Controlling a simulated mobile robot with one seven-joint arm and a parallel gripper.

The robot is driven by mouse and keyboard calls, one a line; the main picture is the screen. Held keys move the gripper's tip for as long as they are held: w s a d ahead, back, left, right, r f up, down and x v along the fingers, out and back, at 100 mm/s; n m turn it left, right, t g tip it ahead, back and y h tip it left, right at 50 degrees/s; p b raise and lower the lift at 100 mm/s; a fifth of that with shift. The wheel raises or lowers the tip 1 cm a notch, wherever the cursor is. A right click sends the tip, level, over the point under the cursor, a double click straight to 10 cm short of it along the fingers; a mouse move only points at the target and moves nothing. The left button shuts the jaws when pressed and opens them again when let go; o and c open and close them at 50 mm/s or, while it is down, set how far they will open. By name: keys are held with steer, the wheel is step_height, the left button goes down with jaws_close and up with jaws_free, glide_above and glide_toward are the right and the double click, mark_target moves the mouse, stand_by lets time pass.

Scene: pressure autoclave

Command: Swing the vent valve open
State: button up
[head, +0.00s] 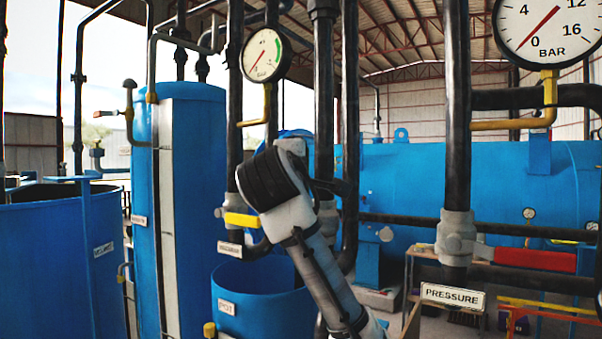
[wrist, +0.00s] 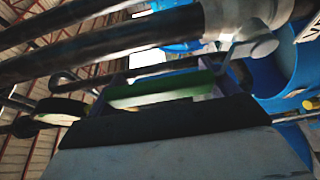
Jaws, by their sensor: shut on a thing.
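My gripper (wrist: 163,80) shows in the wrist view, its jaws closed around a green bar (wrist: 160,90), which looks like a valve's lever handle. I take this to be the vent valve's handle, but no label on it can be read. A grey valve body (wrist: 240,14) sits on a dark pipe just above it in the wrist view. In the head view my pale arm with its black wrist band covers the gripper and the green handle. Part of a grey valve body (head: 328,213) shows on the pipe just behind my arm.
A red-handled valve (head: 535,259) with a PRESSURE label (head: 453,297) is at the right. A yellow-handled valve (head: 242,220) is just left of my arm. Vertical pipes crowd around it. Gauges (head: 263,54) hang above, and blue tanks (head: 190,200) stand left and behind.

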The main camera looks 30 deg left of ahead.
steer(key=o, duration=1.1)
steer(key=shift+a, duration=0.15)
steer(key=b+v, duration=0.5)
steer(key=v, duration=0.9)
steer(key=shift+b, duration=0.35)
